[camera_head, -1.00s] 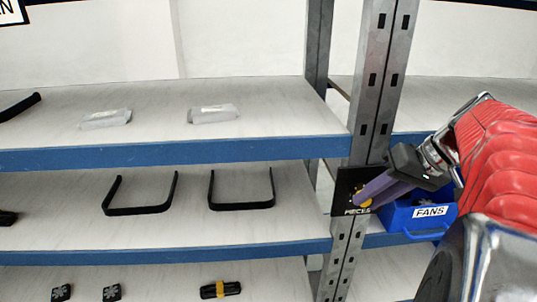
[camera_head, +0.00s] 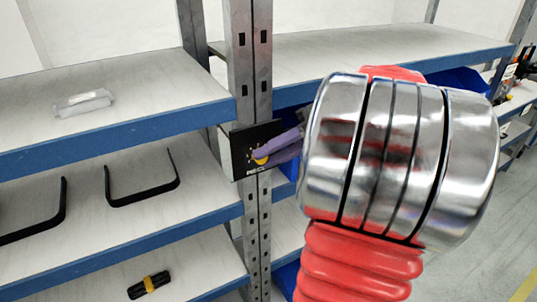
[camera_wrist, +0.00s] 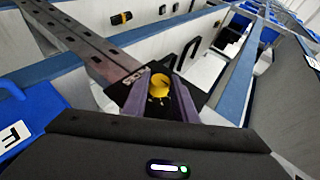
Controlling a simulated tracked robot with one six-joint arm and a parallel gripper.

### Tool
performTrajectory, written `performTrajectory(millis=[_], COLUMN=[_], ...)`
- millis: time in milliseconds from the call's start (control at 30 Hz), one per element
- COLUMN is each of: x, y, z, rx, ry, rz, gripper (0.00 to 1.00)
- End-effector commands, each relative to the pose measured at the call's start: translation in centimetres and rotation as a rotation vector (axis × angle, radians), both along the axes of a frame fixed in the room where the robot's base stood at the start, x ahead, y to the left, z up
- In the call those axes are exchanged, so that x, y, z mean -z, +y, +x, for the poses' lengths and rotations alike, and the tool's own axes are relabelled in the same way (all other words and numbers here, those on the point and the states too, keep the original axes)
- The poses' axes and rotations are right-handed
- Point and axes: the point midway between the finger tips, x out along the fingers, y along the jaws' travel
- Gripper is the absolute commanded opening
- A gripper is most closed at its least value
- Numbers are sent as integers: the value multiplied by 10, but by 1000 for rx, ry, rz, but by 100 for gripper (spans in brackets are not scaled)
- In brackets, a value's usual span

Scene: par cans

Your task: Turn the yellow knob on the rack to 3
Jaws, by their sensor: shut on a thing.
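The yellow knob (camera_head: 260,157) sits on a black panel (camera_head: 241,151) fixed to the grey rack post. In the wrist view the yellow knob (camera_wrist: 159,84) stands between my two purple fingers, and small marks show on the black panel (camera_wrist: 124,92) around it. My gripper (camera_head: 270,150) is shut on the knob, with its fingers coming in from the right; it also shows in the wrist view (camera_wrist: 160,90). The fingers hide part of the panel, and I cannot read which number the knob points to.
The perforated grey post (camera_head: 250,60) stands between blue-edged shelves (camera_head: 105,135). Black U-shaped handles (camera_head: 143,190) and a black-and-yellow item (camera_head: 149,285) lie on the left shelves. A blue bin (camera_wrist: 24,112) is close beside my gripper. My arm covers much of the head view's right side.

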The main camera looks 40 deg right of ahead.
Motion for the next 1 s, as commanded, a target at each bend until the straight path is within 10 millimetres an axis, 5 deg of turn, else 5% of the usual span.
performTrajectory(millis=[267, 300, 533, 1000], x=[1, 1, 1, -5], y=[-2, -2, -1, -8], z=[0, 0, 0, -6], rx=[4, 4, 2, 2], ry=[1, 2, 2, 0], rz=[-3, -4, -2, -3], gripper=[3, 27, 43, 44])
